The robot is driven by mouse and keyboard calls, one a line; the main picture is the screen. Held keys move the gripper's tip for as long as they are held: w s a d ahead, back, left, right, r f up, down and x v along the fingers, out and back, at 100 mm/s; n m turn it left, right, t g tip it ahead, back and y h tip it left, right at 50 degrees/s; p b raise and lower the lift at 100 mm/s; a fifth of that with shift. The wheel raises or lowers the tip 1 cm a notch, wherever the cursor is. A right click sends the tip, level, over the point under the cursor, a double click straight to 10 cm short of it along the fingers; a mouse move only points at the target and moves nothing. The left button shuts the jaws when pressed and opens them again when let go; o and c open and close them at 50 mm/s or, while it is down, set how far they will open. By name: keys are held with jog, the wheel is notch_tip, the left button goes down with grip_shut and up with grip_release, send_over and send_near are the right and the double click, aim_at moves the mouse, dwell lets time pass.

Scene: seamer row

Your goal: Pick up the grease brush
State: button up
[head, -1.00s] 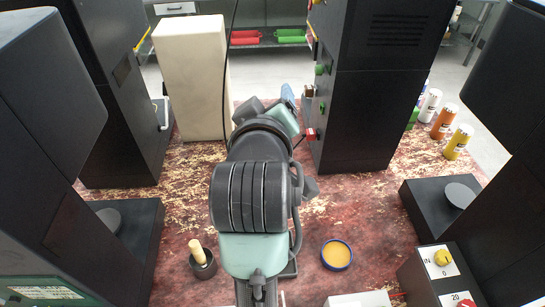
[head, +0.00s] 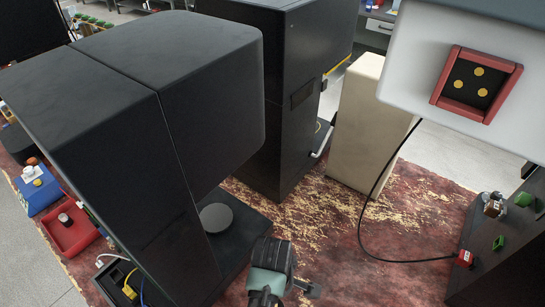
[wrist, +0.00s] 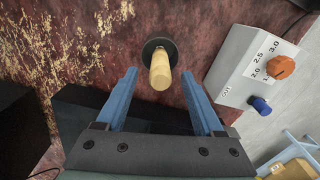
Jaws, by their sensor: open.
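The brush's lower end is hidden in the cup. My gripper (wrist: 158,78) is open, with its two blue fingers pointing toward the cup. The handle shows between the fingertips in the picture, with a gap on both sides. I cannot tell how far along the fingers it reaches. In the head view, neither the brush nor my fingers can be seen.
A light grey dial box (wrist: 258,70) with an orange knob stands right of the cup. In the head view, large black machines (head: 140,110) fill the left and centre back.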

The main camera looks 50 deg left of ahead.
jog(key=shift+f, duration=2.85)
grip_shut()
